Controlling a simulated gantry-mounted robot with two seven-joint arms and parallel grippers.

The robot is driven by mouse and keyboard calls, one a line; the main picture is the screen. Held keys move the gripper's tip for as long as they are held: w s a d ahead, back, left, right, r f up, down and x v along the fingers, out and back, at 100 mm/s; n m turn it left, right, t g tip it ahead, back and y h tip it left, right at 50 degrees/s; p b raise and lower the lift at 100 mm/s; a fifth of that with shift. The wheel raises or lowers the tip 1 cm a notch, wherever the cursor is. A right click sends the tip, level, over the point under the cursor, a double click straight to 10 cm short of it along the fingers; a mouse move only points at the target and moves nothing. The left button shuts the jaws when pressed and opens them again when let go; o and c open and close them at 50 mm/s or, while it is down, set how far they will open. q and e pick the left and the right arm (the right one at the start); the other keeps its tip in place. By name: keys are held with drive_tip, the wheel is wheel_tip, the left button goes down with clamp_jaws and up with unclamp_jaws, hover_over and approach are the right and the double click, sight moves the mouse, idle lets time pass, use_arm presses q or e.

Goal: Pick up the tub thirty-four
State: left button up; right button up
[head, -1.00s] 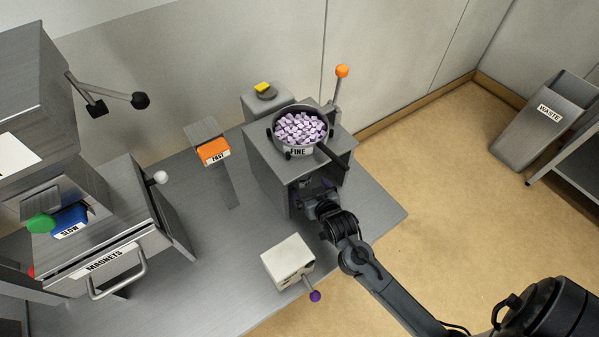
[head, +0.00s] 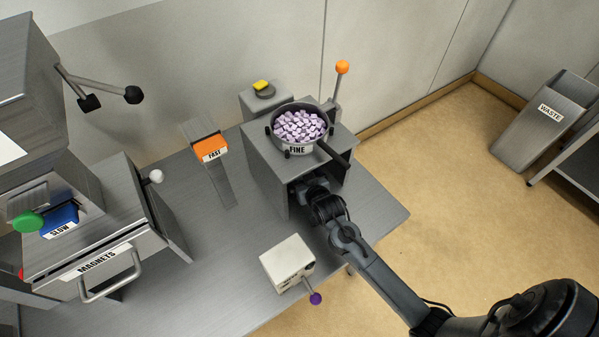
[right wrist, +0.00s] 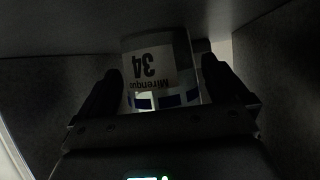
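In the right wrist view, a pale tub (right wrist: 160,70) with a label reading 34 stands inside a dark enclosed space, its label upside down in the picture. My right gripper (right wrist: 162,85) is open, with one finger on each side of the tub; I cannot tell whether the fingers touch it. In the head view my right arm reaches into the opening of the grey box (head: 262,178) under the FINE pan, and the box hides the gripper's fingers and the tub. My left gripper is not in view.
The FINE pan (head: 300,127), full of pale purple pieces, sits on the box with its dark handle jutting right. A cream box with a purple-knobbed lever (head: 287,263) stands near the front edge. A MAGNETS drawer (head: 100,262) is at left and a WASTE bin (head: 540,125) at right.

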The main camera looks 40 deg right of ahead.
drive_tip(key=c, duration=0.9)
drive_tip(key=shift+r, duration=0.2)
